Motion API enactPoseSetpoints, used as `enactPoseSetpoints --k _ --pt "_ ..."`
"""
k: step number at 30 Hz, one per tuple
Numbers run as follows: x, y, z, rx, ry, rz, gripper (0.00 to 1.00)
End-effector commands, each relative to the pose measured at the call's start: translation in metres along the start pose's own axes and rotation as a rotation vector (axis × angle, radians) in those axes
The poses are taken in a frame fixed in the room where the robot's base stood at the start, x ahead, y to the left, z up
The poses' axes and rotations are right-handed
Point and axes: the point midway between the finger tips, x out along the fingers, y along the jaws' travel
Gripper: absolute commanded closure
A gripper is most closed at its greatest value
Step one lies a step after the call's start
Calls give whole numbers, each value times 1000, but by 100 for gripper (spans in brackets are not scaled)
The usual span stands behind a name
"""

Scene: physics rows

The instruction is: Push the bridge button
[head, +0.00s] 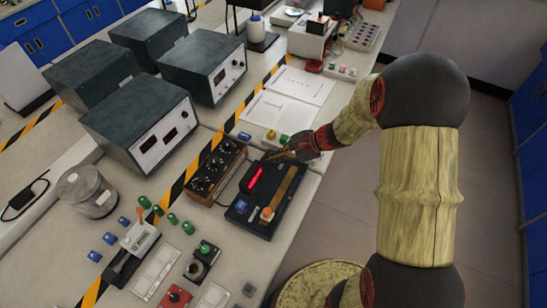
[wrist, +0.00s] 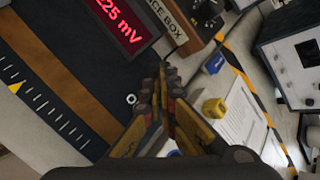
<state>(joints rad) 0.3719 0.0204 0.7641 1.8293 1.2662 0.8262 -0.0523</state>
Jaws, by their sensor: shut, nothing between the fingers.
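The bridge is a dark board (head: 240,222) with a lit red display (head: 256,177) and a brown strip (head: 284,187). An orange button (head: 267,214) on a pale base and a blue piece (head: 241,206) sit at its near end. I cannot tell which part is the bridge button. In the wrist view the board (wrist: 40,62) fills the left, with the display (wrist: 120,22) reading "25 mV" in part and a small white ring (wrist: 131,99). My gripper (head: 277,155) is shut and empty over the far end of the board, away from the orange button. It shows in the wrist view (wrist: 161,72).
A box with dark knobs (head: 216,168) stands left of the board. Papers (head: 287,104) and a yellow block (wrist: 215,108) lie beyond it. Grey instruments (head: 145,120) stand at left. Small buttons and parts (head: 174,297) crowd the near bench. The floor at right is clear.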

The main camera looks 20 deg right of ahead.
Motion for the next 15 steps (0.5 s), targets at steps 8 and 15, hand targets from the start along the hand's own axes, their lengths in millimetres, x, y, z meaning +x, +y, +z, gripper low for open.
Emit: enactPoseSetpoints --k 8,15 --pt "-5 -3 4 0 0 2 100" --pt "-6 -4 4 0 0 1 100"
